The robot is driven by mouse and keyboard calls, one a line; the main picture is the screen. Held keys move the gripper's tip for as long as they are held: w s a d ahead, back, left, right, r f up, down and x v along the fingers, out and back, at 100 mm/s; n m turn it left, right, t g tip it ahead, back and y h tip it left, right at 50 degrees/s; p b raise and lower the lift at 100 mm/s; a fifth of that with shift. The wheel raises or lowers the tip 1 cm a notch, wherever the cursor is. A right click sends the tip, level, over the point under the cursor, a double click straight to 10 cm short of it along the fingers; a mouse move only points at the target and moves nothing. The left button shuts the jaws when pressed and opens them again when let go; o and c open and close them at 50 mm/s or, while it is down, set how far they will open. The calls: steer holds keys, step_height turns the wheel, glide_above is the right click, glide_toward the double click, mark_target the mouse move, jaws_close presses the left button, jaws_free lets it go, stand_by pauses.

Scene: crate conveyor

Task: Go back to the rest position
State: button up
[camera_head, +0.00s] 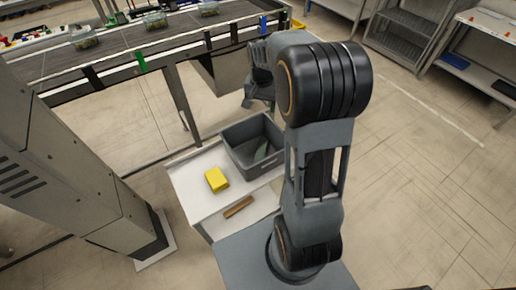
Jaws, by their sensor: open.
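My gripper (259,104) is at the end of my folded arm, in the upper middle of the head view. It hangs above and behind the grey crate, apart from it, with nothing seen in it. Its fingers are small and dark here and partly hidden by my wrist. The grey crate (232,134) stands on a white table (187,190) and has a greenish flat thing (262,152) inside. A yellow block (216,179) lies on the table in front of the crate. A brown bar (238,207) lies nearer to me.
A conveyor (120,62) carrying several clear containers runs across the back left. A grey post (70,165) stands at the left. Shelves (402,35) and a bench (490,70) are at the upper right. The floor (430,180) at the right is clear.

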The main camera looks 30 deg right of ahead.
stand_by(0.5)
steer(key=s+a+r+n+t+p, duration=0.1)
steer(key=s+a+r+n+p, duration=0.2)
steer(key=s, duration=0.5)
steer(key=s+a+r+n+t+p, duration=0.2)
steer(key=s+a+r+n+p, duration=0.1)
steer(key=s+a+r, duration=0.4)
steer(key=shift+s+a+r+n+t, duration=0.3)
steer(key=shift+s+r+n, duration=0.2)
steer(key=shift+s+n, duration=0.5)
steer(key=shift+c, duration=0.4)
